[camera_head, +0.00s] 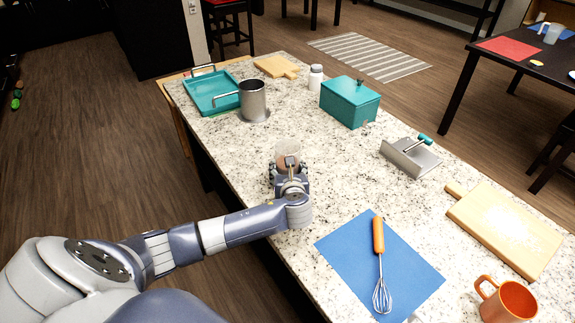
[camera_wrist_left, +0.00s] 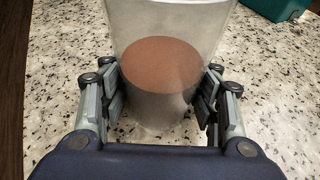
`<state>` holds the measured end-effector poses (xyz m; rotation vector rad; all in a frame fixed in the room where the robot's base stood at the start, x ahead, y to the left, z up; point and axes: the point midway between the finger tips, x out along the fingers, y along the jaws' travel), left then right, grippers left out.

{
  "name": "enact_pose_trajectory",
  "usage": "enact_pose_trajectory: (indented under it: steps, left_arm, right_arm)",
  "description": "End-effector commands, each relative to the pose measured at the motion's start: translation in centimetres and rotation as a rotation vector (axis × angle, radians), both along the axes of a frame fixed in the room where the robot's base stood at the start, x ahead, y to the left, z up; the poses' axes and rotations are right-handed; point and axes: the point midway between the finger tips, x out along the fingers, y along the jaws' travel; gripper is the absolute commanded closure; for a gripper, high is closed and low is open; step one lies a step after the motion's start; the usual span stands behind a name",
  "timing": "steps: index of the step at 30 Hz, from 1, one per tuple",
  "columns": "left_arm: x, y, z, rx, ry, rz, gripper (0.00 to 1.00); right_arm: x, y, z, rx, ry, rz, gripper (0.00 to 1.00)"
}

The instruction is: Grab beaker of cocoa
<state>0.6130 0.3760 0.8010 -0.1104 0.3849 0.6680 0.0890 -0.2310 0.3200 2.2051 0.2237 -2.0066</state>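The beaker of cocoa (camera_head: 287,150) is a clear, tapered cup with brown cocoa in its lower part. It stands upright on the granite counter near the left edge. In the left wrist view the beaker (camera_wrist_left: 164,75) fills the middle, with the cocoa's round top showing. My left gripper (camera_head: 289,168) is low behind the beaker. Its two fingers (camera_wrist_left: 161,95) are on either side of the beaker, close against its walls. I cannot tell whether the pads press on it. My right gripper is not in view.
A steel pot (camera_head: 253,101) and a teal tray (camera_head: 211,95) stand beyond the beaker. A teal box (camera_head: 350,103) and a scraper (camera_head: 409,157) are to the right. A blue mat (camera_head: 350,262) with a whisk (camera_head: 379,245), a cutting board (camera_head: 508,229) and an orange mug (camera_head: 508,301) are nearer.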

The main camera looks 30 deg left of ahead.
Motion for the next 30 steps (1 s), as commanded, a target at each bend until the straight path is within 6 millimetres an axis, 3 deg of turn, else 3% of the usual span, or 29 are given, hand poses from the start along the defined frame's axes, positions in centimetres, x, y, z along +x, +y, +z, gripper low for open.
enact_pose_trajectory:
  steps: [2, 14, 22, 30]
  left_arm:
    - [0.0, 0.0, -0.1, 0.0, 0.002, 0.001, 0.77]
    - [0.0, 0.0, 0.4, 0.001, -0.001, 0.001, 0.77]
    - [0.1, 0.0, 4.1, 0.001, -0.005, 0.0, 0.77]
    - [-5.8, -2.5, 4.1, -0.001, 0.001, -0.003, 0.77]
  right_arm:
    - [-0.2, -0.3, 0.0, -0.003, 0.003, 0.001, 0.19]
    - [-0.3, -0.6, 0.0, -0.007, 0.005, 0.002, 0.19]
    - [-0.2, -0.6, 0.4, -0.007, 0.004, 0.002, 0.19]
    - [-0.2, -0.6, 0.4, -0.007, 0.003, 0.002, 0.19]
